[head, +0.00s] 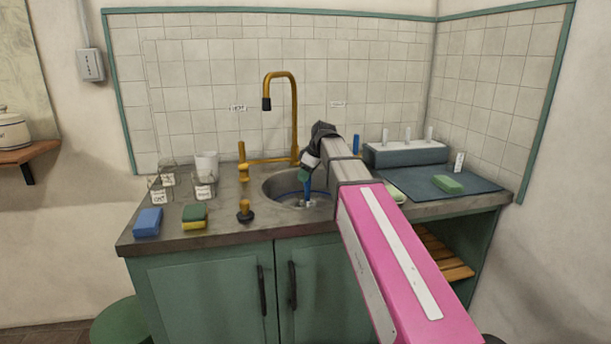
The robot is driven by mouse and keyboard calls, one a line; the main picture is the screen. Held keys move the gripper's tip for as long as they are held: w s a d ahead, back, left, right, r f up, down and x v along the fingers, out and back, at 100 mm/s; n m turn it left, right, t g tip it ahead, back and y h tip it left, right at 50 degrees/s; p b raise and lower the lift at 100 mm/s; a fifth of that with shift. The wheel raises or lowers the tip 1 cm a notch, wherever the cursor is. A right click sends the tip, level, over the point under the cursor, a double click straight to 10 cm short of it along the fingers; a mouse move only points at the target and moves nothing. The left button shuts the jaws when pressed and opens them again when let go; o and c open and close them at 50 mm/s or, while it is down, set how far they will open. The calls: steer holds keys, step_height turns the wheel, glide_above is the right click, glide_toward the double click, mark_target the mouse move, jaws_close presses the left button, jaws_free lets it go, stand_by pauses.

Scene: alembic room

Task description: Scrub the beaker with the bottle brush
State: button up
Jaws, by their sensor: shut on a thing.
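My gripper (307,178) reaches over the round sink (275,187) and points down into it. It is shut on a slim blue upright thing (307,190), which looks like the bottle brush. Its lower end shows small white bits inside the basin; the detail is too small to tell. Clear glass vessels with white labels stand on the left of the counter: one in front (204,187), one at the far left (158,191) and one behind it (168,176). I cannot tell which is the beaker, or whether one is in the sink. My arm hides the sink's right side.
A brass tap (295,120) rises behind the sink. A blue sponge (148,222), a green-yellow sponge (194,217) and a dark stopper (245,211) lie along the front. At right are a dark mat (415,185) with green soap (448,184) and a pegged rack (405,155).

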steer(key=shift+w+d, duration=0.35)
steer(key=shift+s+a, duration=0.25)
steer(key=shift+s, duration=0.25)
steer(key=shift+w+d, duration=0.3)
steer(key=shift+w, duration=0.2)
steer(key=shift+a, duration=0.55)
steer(key=shift+s+d, duration=0.25)
steer(key=shift+s, duration=0.3)
steer(key=shift+r, duration=0.1)
